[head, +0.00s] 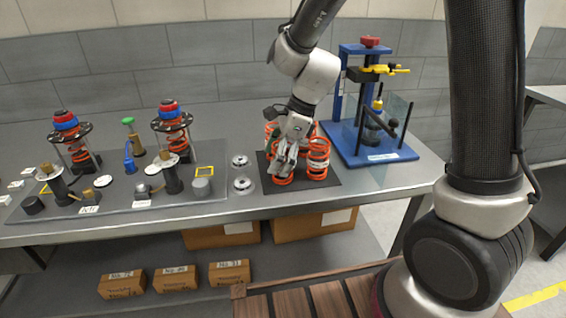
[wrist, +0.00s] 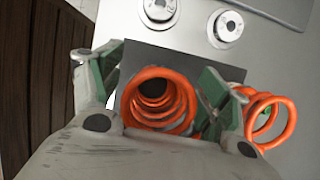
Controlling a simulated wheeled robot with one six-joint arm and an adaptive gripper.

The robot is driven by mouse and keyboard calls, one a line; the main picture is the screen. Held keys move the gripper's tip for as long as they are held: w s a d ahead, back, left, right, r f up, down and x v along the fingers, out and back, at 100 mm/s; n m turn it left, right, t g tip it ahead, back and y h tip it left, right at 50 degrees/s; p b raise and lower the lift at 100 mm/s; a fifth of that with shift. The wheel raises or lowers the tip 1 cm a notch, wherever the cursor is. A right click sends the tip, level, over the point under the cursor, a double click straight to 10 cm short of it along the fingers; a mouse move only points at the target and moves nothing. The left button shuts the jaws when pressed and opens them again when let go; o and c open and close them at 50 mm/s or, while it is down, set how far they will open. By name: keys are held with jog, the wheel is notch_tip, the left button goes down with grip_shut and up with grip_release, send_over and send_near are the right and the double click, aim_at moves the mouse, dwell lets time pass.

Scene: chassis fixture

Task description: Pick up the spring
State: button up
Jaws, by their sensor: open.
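Several orange coil springs stand on a dark mat (head: 330,187) on the metal bench. One spring (wrist: 158,98) shows in the wrist view between my fingers, seen down its open coils. In the head view my gripper (head: 284,165) points down over the front left of the mat and hides part of the springs there. Another spring (head: 317,158) stands just right of my gripper; a spring also shows at the right of the wrist view (wrist: 272,118), outside my right finger. My gripper (wrist: 160,90) is open, its green-padded fingers on either side of the near spring. Whether they touch it cannot be told.
Two silver round parts (head: 241,173) lie left of the mat. A blue press stand (head: 367,145) stands to the right. A grey fixture plate (head: 130,200) with two spring assemblies (head: 173,130) is at the left. Cardboard boxes sit below the bench.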

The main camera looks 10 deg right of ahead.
jog(key=shift+a+f, duration=0.1)
jog(key=shift+f, duration=0.05)
jog(key=c, duration=1.4)
